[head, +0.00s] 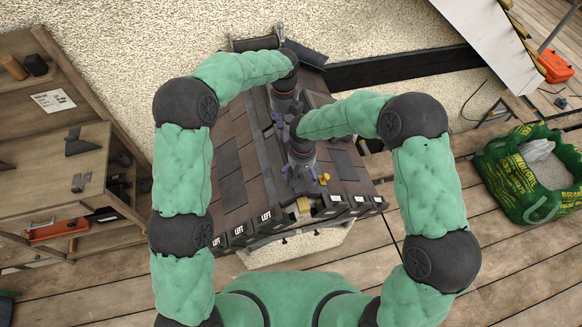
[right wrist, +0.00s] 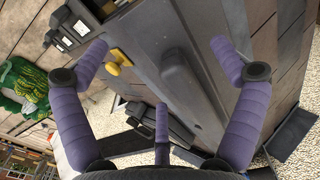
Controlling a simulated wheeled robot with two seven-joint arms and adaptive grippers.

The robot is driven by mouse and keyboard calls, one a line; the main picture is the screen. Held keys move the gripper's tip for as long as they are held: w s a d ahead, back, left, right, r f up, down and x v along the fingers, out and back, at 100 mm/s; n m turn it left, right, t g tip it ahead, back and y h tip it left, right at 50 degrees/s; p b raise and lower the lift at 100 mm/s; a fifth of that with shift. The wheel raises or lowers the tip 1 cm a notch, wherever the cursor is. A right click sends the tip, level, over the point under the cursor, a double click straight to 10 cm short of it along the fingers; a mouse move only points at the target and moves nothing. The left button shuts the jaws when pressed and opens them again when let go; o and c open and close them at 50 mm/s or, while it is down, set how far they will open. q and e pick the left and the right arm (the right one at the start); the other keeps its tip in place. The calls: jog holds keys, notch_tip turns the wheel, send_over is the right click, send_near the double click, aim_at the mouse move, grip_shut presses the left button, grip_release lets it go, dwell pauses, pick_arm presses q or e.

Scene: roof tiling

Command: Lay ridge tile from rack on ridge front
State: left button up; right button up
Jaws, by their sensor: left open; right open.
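The small roof (head: 235,165) stands in the middle of the head view, with brown and dark grey tiles on its slopes. My left gripper (head: 281,118) is open over the ridge, farther back; its fingers are partly hidden by my right arm. My right gripper (head: 304,180) is open over the front part of the ridge. In the right wrist view, a smooth dark grey ridge piece with a raised rib (right wrist: 182,85) lies between and below the spread purple fingers. I cannot tell whether they touch it. I cannot tell which thing is the rack.
A wooden shelf unit (head: 110,178) with dark pieces (head: 80,142) stands at left. A green bag (head: 520,185) stands at right on the plank floor. A dark beam (head: 400,68) lies behind.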

notch_tip(320, 180, up, 9)
jog(key=shift+f, duration=0.1)
dwell(0.7)
